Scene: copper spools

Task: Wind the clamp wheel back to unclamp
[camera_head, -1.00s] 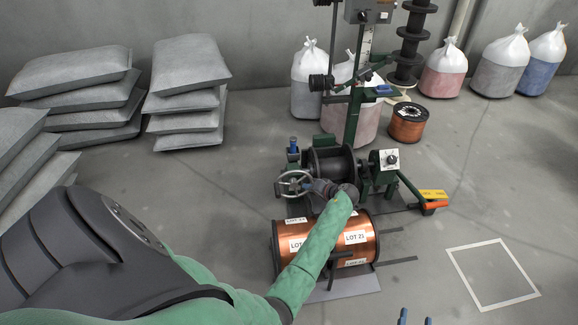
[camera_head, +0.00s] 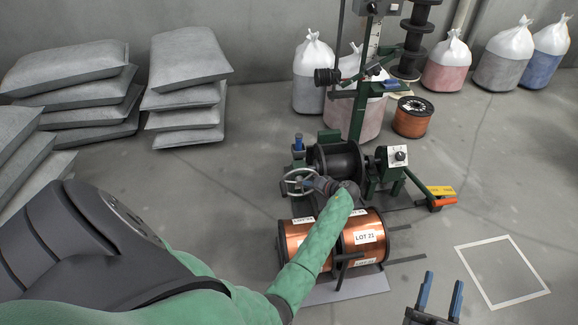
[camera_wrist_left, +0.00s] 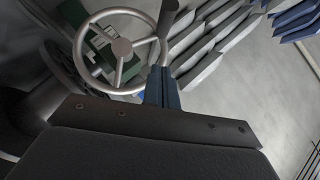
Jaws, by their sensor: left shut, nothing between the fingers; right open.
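The clamp wheel (camera_head: 291,188) is a pale metal handwheel on the left end of the winding machine (camera_head: 335,160). In the left wrist view the spoked wheel (camera_wrist_left: 122,48) faces me, with a dark crank handle (camera_wrist_left: 167,16) at its right rim. My left gripper (camera_head: 318,184) is at the right side of the wheel, partly hidden by its own wrist. Its blue fingers (camera_wrist_left: 161,86) are shut and empty, just below the handle in the wrist picture; I cannot tell if they touch it. My right gripper (camera_head: 441,292) is open and empty at the bottom right.
A copper spool (camera_head: 369,237) labelled LOT 21 lies in front of the machine, under my left forearm. Stacked grey sacks (camera_head: 185,90) stand at left. A white floor square (camera_head: 500,271) is empty.

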